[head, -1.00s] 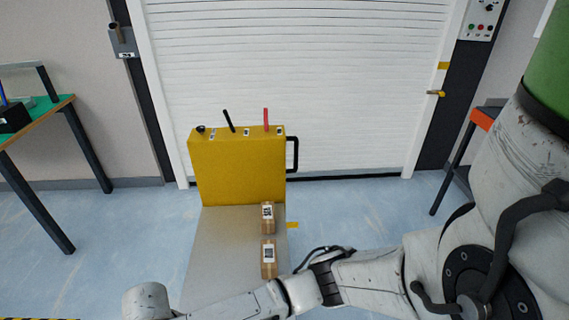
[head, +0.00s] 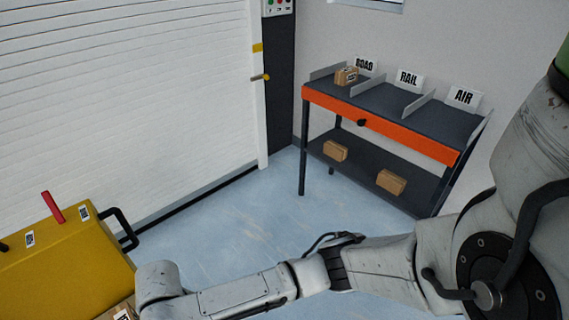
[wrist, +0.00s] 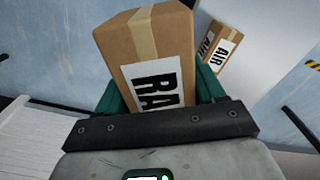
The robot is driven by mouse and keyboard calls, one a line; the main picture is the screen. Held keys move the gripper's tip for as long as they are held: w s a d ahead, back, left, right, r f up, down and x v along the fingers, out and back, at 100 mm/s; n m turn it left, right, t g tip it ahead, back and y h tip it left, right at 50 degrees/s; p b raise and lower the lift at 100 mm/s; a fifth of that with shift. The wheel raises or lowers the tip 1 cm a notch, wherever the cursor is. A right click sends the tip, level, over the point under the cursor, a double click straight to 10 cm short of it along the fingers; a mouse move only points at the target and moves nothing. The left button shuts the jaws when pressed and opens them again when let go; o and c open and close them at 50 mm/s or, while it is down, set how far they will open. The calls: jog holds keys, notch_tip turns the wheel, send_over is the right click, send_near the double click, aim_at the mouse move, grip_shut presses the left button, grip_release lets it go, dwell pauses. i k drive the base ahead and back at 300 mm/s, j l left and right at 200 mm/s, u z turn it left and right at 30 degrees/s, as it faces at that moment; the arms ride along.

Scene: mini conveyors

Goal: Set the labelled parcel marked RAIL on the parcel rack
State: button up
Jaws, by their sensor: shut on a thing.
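My gripper (wrist: 162,88) is shut on a brown cardboard parcel (wrist: 145,42) in the wrist view. Its white label shows "RA", with the rest of the word cut off by the gripper. The parcel has a tape strip over its top. The parcel rack (head: 384,130) stands at the right in the head view, with an orange front edge and a dark top split by dividers. Its top bays carry the signs ROAD (head: 367,65), RAIL (head: 409,79) and AIR (head: 463,96). The RAIL bay looks empty. My gripper is out of the head view.
A parcel (head: 346,76) sits in the ROAD bay. Two plain boxes (head: 335,151) (head: 391,182) lie on the lower shelf. The yellow cart (head: 62,262) is at lower left. An AIR parcel (wrist: 222,45) shows behind the held one. Blue floor before the rack is clear.

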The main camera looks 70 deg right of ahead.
aim_at(390, 105)
jog(key=z, duration=1.75)
